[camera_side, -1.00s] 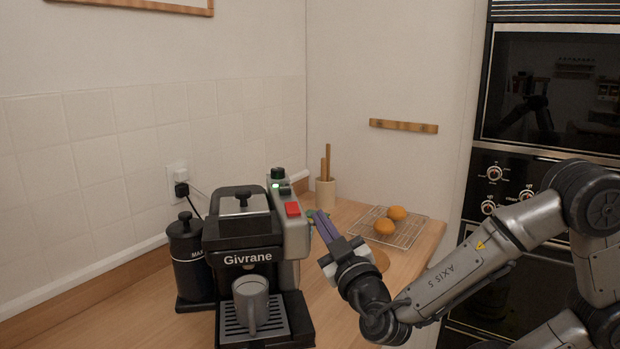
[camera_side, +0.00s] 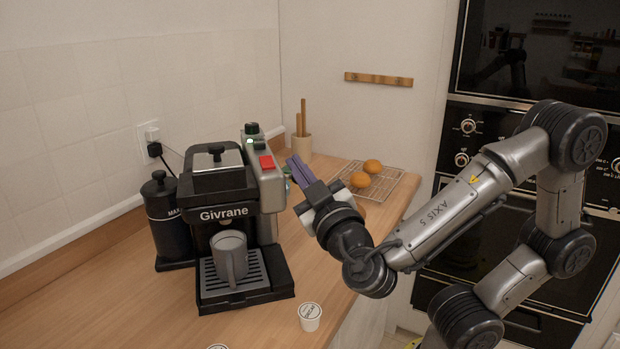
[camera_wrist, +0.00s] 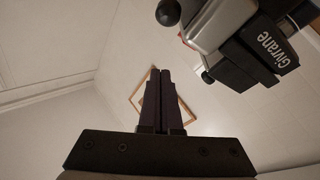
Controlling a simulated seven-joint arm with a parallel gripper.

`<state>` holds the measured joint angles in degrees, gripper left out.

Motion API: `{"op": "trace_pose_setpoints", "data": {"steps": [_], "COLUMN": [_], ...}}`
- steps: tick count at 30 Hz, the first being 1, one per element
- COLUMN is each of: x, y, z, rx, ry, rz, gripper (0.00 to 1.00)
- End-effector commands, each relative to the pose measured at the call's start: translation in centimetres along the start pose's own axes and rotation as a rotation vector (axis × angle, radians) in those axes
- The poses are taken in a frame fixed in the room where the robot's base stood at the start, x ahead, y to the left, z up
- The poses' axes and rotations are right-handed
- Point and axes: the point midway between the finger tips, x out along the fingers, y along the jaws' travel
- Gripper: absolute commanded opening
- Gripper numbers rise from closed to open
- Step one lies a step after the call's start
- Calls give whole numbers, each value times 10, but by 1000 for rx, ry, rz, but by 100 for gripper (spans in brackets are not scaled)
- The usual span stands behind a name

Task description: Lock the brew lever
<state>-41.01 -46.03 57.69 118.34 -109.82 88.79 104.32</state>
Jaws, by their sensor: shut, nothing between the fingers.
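The black and silver Givrane coffee machine (camera_side: 225,212) stands on the wooden counter. The machine also shows at the upper right of the wrist view (camera_wrist: 258,62), with a black ball knob (camera_wrist: 168,12) at the top. I cannot tell for sure which part is the brew lever. My gripper (camera_side: 294,162) is shut and empty, its purple fingers just right of the housing, apparently apart from it.
A grey mug (camera_side: 230,258) stands on the drip tray. A black canister (camera_side: 167,220) is at the left. A pod (camera_side: 310,316) lies in front. A rack (camera_side: 385,184) with orange fruit and a utensil holder (camera_side: 301,145) are behind. Ovens stand at the right.

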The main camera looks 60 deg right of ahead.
Motion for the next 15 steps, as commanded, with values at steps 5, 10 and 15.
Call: {"op": "trace_pose_setpoints", "data": {"steps": [5, 10, 15], "x": [-20, -34, -42], "y": [1, 3, 4], "z": [-6, -9, -10], "rx": [2, 1, 1], "ry": [3, 2, 1], "rz": [-6, -4, -1], "gripper": [0, 0, 0]}}
